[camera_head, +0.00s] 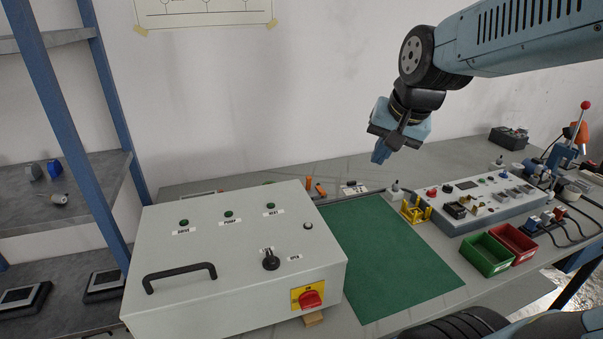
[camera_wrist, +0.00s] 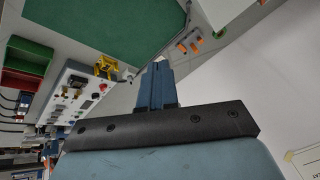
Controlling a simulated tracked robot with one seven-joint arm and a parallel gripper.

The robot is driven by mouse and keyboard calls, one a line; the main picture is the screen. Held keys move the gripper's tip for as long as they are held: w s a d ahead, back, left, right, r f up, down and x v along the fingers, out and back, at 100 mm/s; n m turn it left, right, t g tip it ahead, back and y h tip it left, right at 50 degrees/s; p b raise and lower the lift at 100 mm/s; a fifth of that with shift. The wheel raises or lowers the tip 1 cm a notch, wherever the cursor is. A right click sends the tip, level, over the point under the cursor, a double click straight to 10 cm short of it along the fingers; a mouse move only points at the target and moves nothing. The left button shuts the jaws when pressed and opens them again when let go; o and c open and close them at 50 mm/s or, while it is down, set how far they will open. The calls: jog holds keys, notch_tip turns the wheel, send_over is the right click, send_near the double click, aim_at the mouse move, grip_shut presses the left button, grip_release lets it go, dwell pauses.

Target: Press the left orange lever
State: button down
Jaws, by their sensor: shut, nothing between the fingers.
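Two small orange levers stand at the back of the table behind the grey box, the left orange lever (camera_head: 309,183) and the right orange lever (camera_head: 320,189). Their lower parts are partly hidden by the box in the head view. In the wrist view a pair of orange pieces (camera_wrist: 189,47) shows beyond my fingertips, seemingly these levers. My gripper (camera_head: 379,157) is in the air above the back of the table, to the right of the levers and clear of them. Its blue fingers are together and empty, as the wrist view also shows (camera_wrist: 157,68).
A large grey control box (camera_head: 230,245) with a handle and red switch fills the front left. A green mat (camera_head: 395,265) lies beside it. A yellow stand (camera_head: 415,211), white control panel (camera_head: 490,195), green bin (camera_head: 487,257) and red bin (camera_head: 514,244) are on the right.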

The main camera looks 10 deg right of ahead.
jog(key=s+d+r+n+h, duration=0.1)
jog(key=s+n, duration=0.3)
jog(key=s, duration=0.5)
jog(key=shift+s+d+r+t, duration=0.25)
jog(key=shift+d+r, duration=0.2)
jog(key=shift+d, duration=0.25)
